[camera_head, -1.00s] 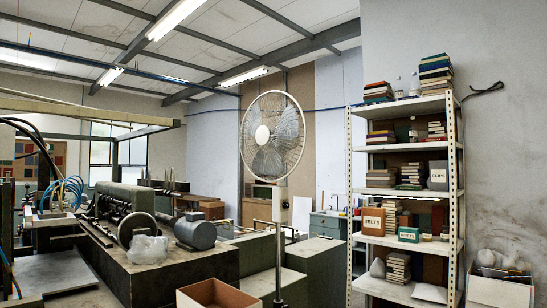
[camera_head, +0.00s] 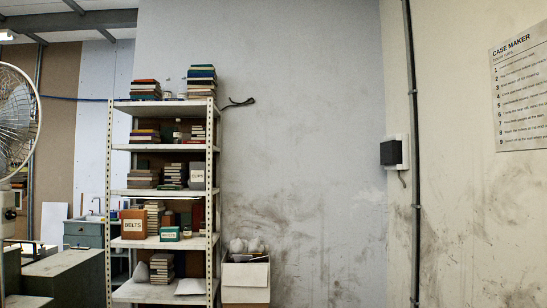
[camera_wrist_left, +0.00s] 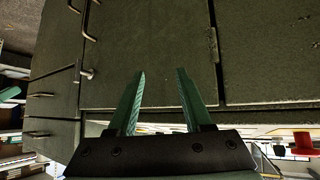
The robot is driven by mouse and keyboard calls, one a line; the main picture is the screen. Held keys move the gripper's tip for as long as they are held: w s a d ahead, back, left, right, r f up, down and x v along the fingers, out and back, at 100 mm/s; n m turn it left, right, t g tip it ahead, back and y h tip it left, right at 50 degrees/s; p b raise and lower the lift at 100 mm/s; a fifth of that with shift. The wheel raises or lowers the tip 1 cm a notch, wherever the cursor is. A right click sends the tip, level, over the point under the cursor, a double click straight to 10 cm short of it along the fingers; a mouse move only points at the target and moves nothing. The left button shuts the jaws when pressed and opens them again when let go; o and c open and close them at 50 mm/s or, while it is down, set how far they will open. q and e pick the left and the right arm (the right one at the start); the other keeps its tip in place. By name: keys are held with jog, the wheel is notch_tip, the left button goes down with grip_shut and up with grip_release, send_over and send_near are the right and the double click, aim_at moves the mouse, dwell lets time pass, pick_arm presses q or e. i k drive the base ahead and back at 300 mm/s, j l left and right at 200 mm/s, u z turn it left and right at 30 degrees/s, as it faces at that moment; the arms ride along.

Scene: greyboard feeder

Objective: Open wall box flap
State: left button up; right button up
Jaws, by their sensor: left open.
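The wall box (camera_head: 395,152) is a small white unit with a dark front flap (camera_head: 391,152). It is fixed to the wall right of centre in the head view, beside a vertical grey conduit. The flap looks shut, though it is small at this distance. My left gripper (camera_wrist_left: 158,90) shows only in the left wrist view. Its two green fingers are apart with nothing between them. Behind them is a dark green cabinet face (camera_wrist_left: 150,45) with metal handles. The wall box is not in the wrist view. My right gripper is in neither view.
A white shelf rack (camera_head: 213,150) with books and labelled boxes stands left of the wall box. A white carton (camera_head: 246,283) sits on its right. A fan (camera_head: 14,118) is at the left edge. A printed sign (camera_head: 520,90) hangs at right.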

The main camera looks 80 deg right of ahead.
aim_at(391, 152)
jog(key=z, duration=3.3)
jog(key=i+j+u, duration=0.1)
jog(key=i+u, duration=0.35)
jog(key=i, duration=2.85)
jog(key=i+z, duration=0.1)
jog(key=i, duration=0.55)
jog(key=i+j+z, duration=0.15)
jog(key=i, duration=0.55)
jog(key=i+z, duration=0.1)
jog(key=z, duration=0.15)
jog(key=k+j, duration=0.05)
